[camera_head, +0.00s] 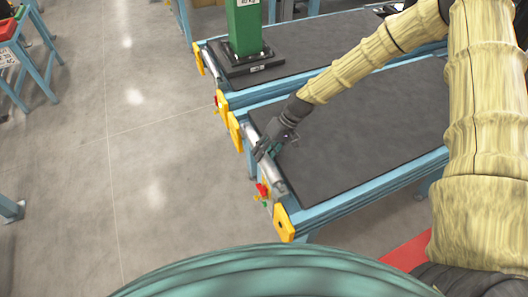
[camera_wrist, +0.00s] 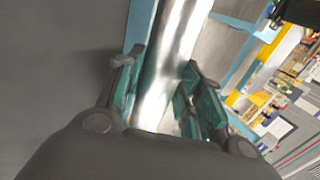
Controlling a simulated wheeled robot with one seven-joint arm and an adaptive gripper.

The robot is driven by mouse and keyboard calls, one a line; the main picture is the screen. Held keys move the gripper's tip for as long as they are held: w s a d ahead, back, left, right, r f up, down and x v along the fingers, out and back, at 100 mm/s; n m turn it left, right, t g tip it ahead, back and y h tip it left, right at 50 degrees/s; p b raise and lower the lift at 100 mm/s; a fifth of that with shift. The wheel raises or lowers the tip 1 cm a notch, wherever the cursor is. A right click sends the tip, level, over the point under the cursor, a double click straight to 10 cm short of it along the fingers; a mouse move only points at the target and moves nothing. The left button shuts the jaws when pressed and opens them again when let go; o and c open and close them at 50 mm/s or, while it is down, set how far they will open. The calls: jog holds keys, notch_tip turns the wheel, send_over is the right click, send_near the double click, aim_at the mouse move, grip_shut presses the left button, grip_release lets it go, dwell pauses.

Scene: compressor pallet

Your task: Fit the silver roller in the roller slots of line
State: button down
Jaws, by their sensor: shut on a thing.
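The silver roller (camera_wrist: 172,60) runs between the two fingers of my gripper (camera_wrist: 160,105) in the wrist view. In the head view my gripper (camera_head: 268,150) is at the left end of the near conveyor line (camera_head: 350,125), shut on the silver roller (camera_head: 272,172). The roller lies along that end, between two yellow end brackets, one (camera_head: 235,131) at the far side and one (camera_head: 284,223) at the near side. The slots are too small to make out, and I cannot tell whether the roller's ends are seated in them.
A second line (camera_head: 300,62) behind carries a green column (camera_head: 245,25) on a black base. A red button (camera_head: 262,190) sits on the near line's end. The near belt is bare. Open concrete floor (camera_head: 130,150) lies to the left.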

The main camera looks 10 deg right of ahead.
jog(key=shift+f, duration=0.15)
jog(key=c, duration=0.9)
grip_release()
jog(key=shift+a, duration=0.1)
jog(key=shift+o, duration=0.2)
jog(key=shift+d+f, duration=0.1)
jog(key=shift+d, duration=0.1)
jog(key=shift+d+r, duration=0.25)
jog(key=shift+r, duration=0.1)
jog(key=shift+c, duration=0.3)
jog(key=shift+o, duration=0.3)
jog(key=v, duration=1.1)
jog(key=shift+a+r, duration=0.2)
jog(key=shift+r, duration=0.05)
